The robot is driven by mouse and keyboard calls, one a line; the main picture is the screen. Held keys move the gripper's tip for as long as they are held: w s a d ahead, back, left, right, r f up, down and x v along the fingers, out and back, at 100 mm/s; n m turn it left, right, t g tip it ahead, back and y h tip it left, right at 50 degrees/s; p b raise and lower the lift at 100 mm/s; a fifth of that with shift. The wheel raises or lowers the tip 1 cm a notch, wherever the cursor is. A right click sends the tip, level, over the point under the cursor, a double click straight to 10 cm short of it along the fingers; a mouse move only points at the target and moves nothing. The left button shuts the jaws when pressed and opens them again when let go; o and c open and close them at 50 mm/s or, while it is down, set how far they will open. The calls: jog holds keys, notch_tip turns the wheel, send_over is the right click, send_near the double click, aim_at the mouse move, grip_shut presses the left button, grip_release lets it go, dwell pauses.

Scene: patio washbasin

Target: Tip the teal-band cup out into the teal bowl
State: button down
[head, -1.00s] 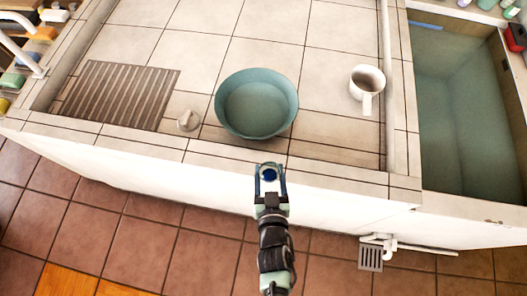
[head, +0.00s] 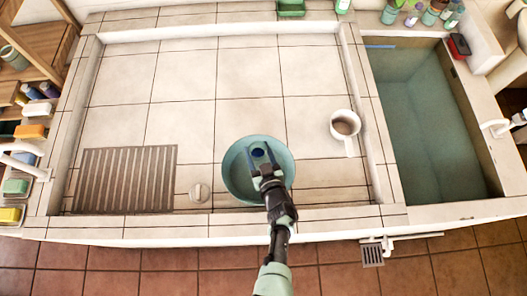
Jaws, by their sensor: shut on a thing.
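The teal bowl (head: 231,187) stands on the tiled basin floor near its front edge. My gripper (head: 262,151) is above the bowl and hides part of its inside. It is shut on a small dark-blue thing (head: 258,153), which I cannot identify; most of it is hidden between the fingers. A white cup (head: 345,123) with its handle toward the front stands upright to the right of the bowl, apart from my gripper. Something brownish shows inside it. I cannot see a teal band on it.
A ribbed metal grate (head: 124,180) lies at the left, and a small pale knob (head: 199,192) sits left of the bowl. A deep teal trough (head: 440,130) is at the right. Bottles (head: 432,12) line the back right. The tiles behind the bowl are clear.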

aim_at(264, 158)
jog(key=shift+w+a, duration=0.1)
jog(key=shift+d+f+n+h+b, duration=0.15)
jog(key=shift+f+n+h+b, duration=0.25)
jog(key=shift+f+n+b, duration=0.1)
jog(key=shift+d+f+n+h+b, duration=0.15)
jog(key=shift+f+n+h+b, duration=0.25)
jog(key=shift+f+n+b, duration=0.1)
jog(key=shift+d+f+n+h+b, duration=0.3)
jog(key=shift+f+n+h+b, duration=0.3)
jog(key=shift+b, duration=0.6)
jog(key=shift+d+f+n+g+h+b, duration=0.15)
jog(key=shift+f+n+g+h+b, duration=0.25)
jog(key=shift+b, duration=1.45)
jog(key=shift+n+b, duration=0.3)
jog(key=shift+b, duration=0.55)
jog(key=shift+f+n+h+b, duration=0.25)
jog(key=shift+n+h+b, duration=0.25)
jog(key=shift+b, duration=1.15)
jog(key=shift+d+f+n+h+b, duration=0.15)
jog(key=shift+f+n+h+b, duration=0.25)
jog(key=shift+b, duration=1.05)
jog(key=shift+n+b, duration=0.4)
jog(key=shift+b, duration=0.25)
jog(key=shift+d+f+n+t+h+b, duration=0.1)
jog(key=shift+n+t+h+b, duration=0.25)
jog(key=shift+b, duration=0.25)
